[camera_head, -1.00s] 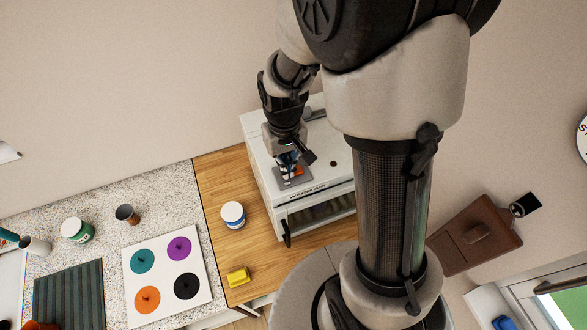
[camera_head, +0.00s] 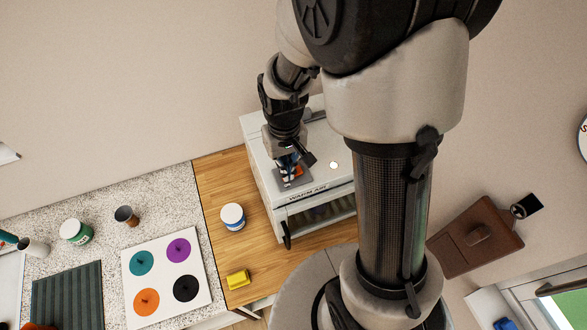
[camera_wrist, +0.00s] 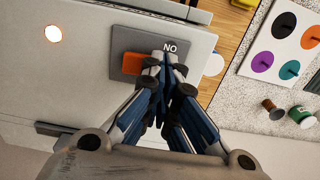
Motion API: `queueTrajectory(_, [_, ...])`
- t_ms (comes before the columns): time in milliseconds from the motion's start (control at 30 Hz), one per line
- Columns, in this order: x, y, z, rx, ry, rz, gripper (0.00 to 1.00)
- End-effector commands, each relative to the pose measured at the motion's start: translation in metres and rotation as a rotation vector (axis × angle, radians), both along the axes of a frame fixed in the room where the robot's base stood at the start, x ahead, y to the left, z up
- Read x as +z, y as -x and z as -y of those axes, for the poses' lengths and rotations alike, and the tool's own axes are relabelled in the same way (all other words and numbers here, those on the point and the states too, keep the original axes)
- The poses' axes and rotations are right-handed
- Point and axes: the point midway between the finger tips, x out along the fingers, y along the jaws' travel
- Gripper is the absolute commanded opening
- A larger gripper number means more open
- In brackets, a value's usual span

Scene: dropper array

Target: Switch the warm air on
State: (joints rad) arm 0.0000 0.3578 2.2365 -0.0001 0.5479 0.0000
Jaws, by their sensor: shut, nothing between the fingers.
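The white warm air cabinet (camera_head: 262,175) stands on the wooden counter with "WARM AIR" on its front edge. On its top, a grey switch plate (camera_wrist: 119,42) carries an orange rocker (camera_wrist: 132,63) and letters that read "NO" in the wrist view. My gripper (camera_wrist: 160,62) is shut and empty, its fingertips at the rocker's end near the letters; they hide that end, and I cannot tell if they touch it. In the head view my gripper (camera_head: 289,176) points down over the plate. A round lamp (camera_wrist: 53,33) on the cabinet top glows; it also shows in the head view (camera_head: 333,165).
A white-lidded jar (camera_head: 232,217) and a yellow block (camera_head: 238,279) stand on the wooden counter left of the cabinet. A white board (camera_head: 161,263) with coloured discs lies on the speckled counter. A brown board (camera_head: 477,237) is at the right. The wood between jar and block is clear.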

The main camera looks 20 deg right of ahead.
Motion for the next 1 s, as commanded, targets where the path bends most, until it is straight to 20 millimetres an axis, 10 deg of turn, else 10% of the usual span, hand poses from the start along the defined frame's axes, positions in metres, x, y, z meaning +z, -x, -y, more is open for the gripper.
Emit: queueTrajectory(1000, [0.063, 0.0, 0.0, 0.0, 0.0, 0.0, 0.0])
